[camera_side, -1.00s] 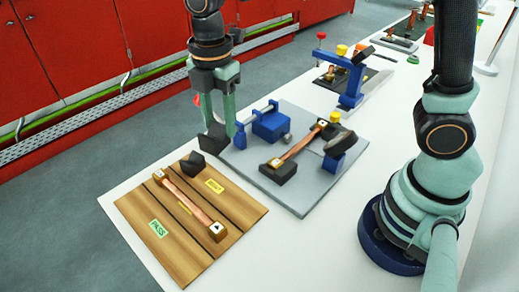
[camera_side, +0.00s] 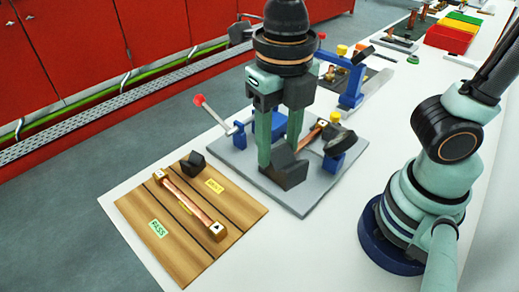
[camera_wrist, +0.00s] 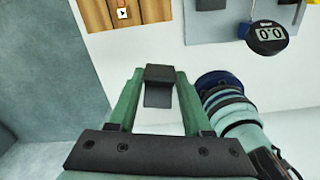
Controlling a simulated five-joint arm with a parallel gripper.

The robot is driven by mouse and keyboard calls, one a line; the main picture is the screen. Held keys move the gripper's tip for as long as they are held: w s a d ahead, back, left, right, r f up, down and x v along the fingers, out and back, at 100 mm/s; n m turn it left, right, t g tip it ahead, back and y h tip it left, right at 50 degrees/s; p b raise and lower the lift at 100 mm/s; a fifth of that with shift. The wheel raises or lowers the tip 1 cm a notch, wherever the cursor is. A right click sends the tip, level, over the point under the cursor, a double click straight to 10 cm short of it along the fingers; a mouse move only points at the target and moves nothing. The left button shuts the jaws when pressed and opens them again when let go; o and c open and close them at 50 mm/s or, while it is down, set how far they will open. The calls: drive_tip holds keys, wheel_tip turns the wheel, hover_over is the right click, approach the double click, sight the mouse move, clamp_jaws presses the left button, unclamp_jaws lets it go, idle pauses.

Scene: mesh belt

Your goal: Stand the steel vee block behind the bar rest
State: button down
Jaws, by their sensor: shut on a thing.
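My gripper (camera_side: 281,158) is shut on a dark grey block, the steel vee block (camera_side: 287,170), which hangs between its fingertips. In the wrist view the vee block (camera_wrist: 159,88) sits between the green fingers (camera_wrist: 158,92) with white tabletop behind it. In the side view it overlaps the front of the grey plate (camera_side: 304,205) and hides the near end of a copper bar (camera_side: 312,134). Its height is unclear. The support under that bar is mostly hidden. Another dark block (camera_side: 193,163) stands on the wooden board. I cannot tell which part is the bar rest.
The wooden board (camera_side: 183,245) carries a labelled copper bar (camera_side: 190,202). A dial gauge (camera_side: 338,142), also in the wrist view (camera_wrist: 266,38), stands on the plate's right. A red-knobbed lever (camera_side: 213,114) rises behind. A blue fixture (camera_side: 353,88) stands farther back.

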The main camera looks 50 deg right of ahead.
drive_tip(key=shift+s+d+f+n, duration=0.1)
drive_tip(key=shift+s+f+n, duration=0.05)
drive_tip(key=shift+s+n, duration=0.4)
drive_tip(key=shift+s+d+f+n, duration=0.1)
drive_tip(key=shift+s+n, duration=0.4)
drive_tip(key=shift+n, duration=0.05)
drive_tip(key=shift+s+f, duration=0.2)
drive_tip(key=shift+f, duration=0.05)
wheel_tip(320, 180, down, 20)
drive_tip(key=shift+r, duration=0.15)
drive_tip(key=shift+c, duration=1.7)
unclamp_jaws()
